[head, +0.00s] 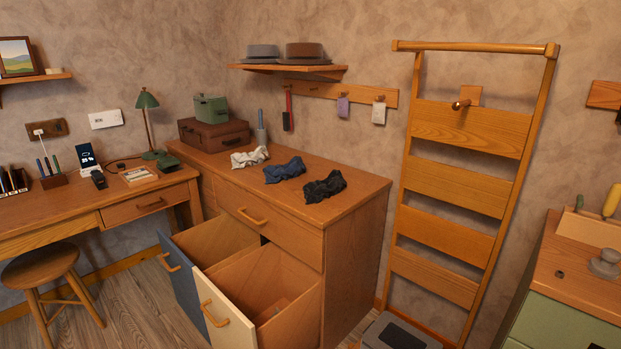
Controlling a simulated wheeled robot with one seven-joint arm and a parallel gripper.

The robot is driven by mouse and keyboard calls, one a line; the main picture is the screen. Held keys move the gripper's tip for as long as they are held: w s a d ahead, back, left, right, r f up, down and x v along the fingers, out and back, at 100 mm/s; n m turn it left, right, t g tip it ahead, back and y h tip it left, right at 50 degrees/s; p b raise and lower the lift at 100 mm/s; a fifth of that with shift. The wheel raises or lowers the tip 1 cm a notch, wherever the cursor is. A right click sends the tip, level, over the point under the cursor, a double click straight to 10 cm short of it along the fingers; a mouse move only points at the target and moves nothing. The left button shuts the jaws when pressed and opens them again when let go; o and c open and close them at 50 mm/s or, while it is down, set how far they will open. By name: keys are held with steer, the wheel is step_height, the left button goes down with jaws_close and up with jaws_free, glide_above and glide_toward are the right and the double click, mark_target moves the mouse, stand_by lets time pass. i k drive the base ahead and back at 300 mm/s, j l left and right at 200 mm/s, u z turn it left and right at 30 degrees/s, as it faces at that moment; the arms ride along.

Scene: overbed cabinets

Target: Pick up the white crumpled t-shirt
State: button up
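The white crumpled t-shirt (250,157) lies in a small heap on top of the wooden dresser (358,190), toward its back left. A blue crumpled garment (285,170) lies to its right, and a black one (325,186) lies further right, nearer the dresser's front right corner. The three heaps are apart from each other. My gripper is not in view.
Two bins, one blue-fronted (183,286) and one cream-fronted (222,318), stand pulled out from the dresser's lower front. A brown case (214,135) with a green box (211,109) sits behind the white t-shirt. A stool (40,268) stands at left. A ladder rack (465,128) leans at right.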

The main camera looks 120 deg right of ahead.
mark_target(239, 160)
steer(key=z, duration=4.5)
